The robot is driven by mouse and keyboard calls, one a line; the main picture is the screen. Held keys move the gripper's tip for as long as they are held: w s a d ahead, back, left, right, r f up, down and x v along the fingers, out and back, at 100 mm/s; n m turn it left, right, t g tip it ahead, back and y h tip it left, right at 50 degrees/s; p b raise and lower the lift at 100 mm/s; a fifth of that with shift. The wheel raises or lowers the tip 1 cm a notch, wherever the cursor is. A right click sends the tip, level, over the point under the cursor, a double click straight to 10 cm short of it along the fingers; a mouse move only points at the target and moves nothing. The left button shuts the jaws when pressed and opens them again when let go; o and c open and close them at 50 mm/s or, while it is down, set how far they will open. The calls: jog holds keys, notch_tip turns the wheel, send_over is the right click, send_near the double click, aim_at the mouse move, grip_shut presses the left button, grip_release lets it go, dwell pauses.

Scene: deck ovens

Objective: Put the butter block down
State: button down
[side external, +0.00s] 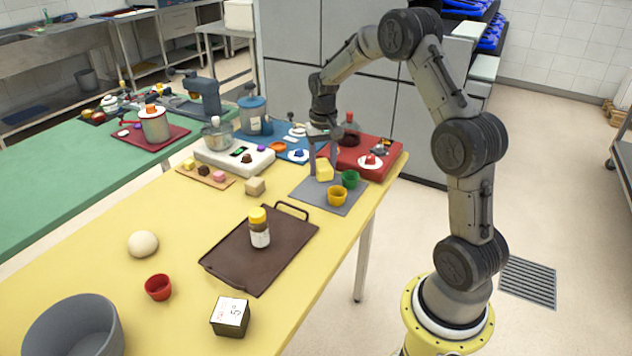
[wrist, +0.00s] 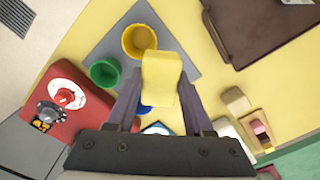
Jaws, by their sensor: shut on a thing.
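The butter block (side external: 324,171) is a pale yellow block held between the fingers of my gripper (side external: 323,158). In the wrist view the butter block (wrist: 161,78) stands out past the fingertips of my gripper (wrist: 160,86), which is shut on it. The block appears above or at the far part of the grey mat (side external: 318,196), beside a green cup (side external: 350,179) and behind a yellow cup (side external: 337,196). I cannot tell whether its underside touches the mat. The grey mat (wrist: 187,38) also shows beyond the block in the wrist view.
A white scale (side external: 234,160) and a small board with coloured pieces (side external: 206,175) are to the left, near a beige block (side external: 255,187). A brown tray (side external: 270,262) with a jar (side external: 259,228) lies in front.

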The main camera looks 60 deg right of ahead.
send_over(315, 191)
notch_tip(315, 191, down, 4)
jog(key=shift+s+f, duration=0.1)
jog(key=shift+s, duration=0.05)
jog(key=shift+d+f, duration=0.1)
jog(key=shift+f, duration=1.6)
jog(key=shift+f, duration=0.15)
jog(key=shift+c, duration=1.4)
grip_release()
